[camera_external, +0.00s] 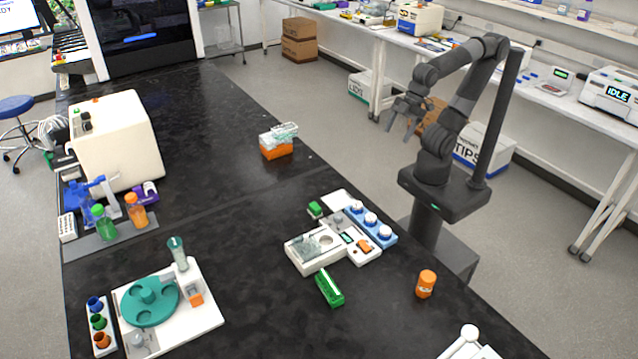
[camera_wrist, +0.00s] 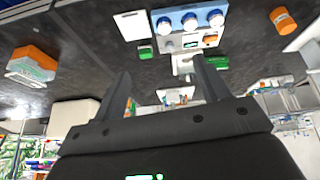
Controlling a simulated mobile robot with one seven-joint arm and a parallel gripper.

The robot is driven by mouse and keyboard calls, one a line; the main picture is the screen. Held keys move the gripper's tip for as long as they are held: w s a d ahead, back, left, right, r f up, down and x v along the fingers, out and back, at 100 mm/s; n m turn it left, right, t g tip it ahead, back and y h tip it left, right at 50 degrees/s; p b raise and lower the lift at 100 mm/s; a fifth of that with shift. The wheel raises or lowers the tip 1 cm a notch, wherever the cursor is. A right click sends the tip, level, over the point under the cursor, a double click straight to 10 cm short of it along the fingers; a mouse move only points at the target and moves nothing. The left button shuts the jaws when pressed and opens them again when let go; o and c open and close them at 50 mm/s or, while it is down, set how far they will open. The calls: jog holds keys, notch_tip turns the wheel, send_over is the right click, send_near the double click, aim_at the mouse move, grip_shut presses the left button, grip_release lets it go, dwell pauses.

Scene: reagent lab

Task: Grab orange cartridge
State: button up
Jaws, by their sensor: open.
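A small orange block (camera_external: 364,246), which looks like a cartridge, sits on a white device (camera_external: 362,257) near the right edge of the black bench. It also shows in the wrist view (camera_wrist: 210,40) near the top, beside a blue rack. Another small orange block (camera_external: 196,299) is on the white base with the teal carousel; I cannot tell which one is the cartridge. My gripper (camera_external: 400,124) is open and empty, raised beyond the bench's right edge, well apart from both blocks. Its two fingers show in the wrist view (camera_wrist: 162,72) with nothing between them.
A blue rack with white-capped vials (camera_external: 371,219) stands right beside the white device. Green blocks (camera_external: 329,288) lie near it. An orange jar (camera_external: 426,283) stands at the right edge. An orange-based tip box (camera_external: 276,150) sits farther back. The bench middle is clear.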

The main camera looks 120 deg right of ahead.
jog(key=w+a+r+n+g, duration=0.1)
jog(key=w+a+n+g, duration=0.1)
jog(key=w+a+n, duration=0.7)
jog(key=n+g, duration=0.3)
jog(key=n, duration=2)
send_over(428, 276)
jog(key=f, duration=1.6)
jog(key=shift+w, duration=0.3)
notch_tip(428, 276, down, 4)
jog(key=shift+f, duration=0.25)
jog(key=shift+s+f, duration=0.15)
jog(key=shift+f, duration=1.4)
jog(key=shift+s+f, duration=0.1)
jog(key=shift+f, duration=1.45)
jog(key=c, duration=1.1)
